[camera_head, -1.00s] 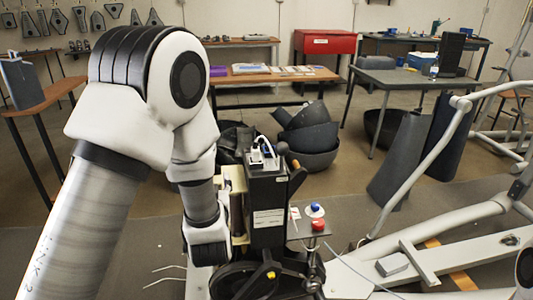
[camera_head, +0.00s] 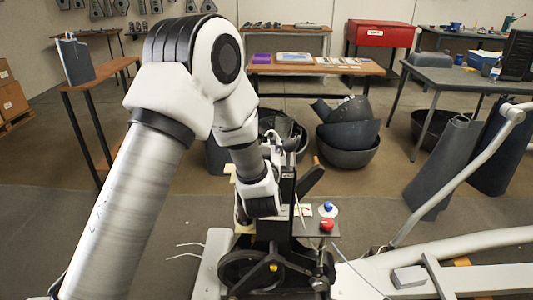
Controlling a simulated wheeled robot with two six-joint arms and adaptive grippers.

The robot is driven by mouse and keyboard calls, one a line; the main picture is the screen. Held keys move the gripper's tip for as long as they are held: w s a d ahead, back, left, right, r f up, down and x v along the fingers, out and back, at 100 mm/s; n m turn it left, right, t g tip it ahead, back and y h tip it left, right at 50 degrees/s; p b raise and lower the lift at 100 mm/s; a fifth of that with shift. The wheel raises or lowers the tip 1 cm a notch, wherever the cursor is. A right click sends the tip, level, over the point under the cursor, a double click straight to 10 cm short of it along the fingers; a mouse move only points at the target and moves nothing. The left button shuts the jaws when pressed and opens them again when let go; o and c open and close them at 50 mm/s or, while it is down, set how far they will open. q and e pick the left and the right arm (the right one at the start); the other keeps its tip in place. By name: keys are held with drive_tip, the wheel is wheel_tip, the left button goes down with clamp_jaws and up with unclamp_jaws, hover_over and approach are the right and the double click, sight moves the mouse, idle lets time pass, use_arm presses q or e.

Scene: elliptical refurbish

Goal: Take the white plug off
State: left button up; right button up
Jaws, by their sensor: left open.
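The white plug with its white cable (camera_head: 274,139) shows only as a small, partly hidden patch at the top of the black upright box (camera_head: 288,198) on the machine. My left arm comes in from the left, bends at a high elbow and reaches down to its wrist beside the box, covering most of its left side. My left gripper (camera_head: 276,158) is open, dark and mostly hidden behind the wrist, close to the box top. I cannot tell whether it touches the plug. My right gripper is not in view.
A blue button (camera_head: 328,208) and a red button (camera_head: 327,225) sit on a small panel right of the box. A white frame (camera_head: 440,262) extends to the right. Dark bowls (camera_head: 348,143) stand behind, and a red cabinet (camera_head: 378,34) is farther back.

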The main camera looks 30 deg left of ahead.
use_arm(q)
drive_tip(key=shift+w+a, duration=0.3)
drive_tip(key=shift+w, duration=0.1)
clamp_jaws()
drive_tip(key=c, duration=0.7)
unclamp_jaws()
drive_tip(key=shift+c, duration=0.2)
clamp_jaws()
drive_tip(key=shift+r, duration=0.1)
drive_tip(key=shift+r+p, duration=3.1)
drive_tip(key=shift+r, duration=0.9)
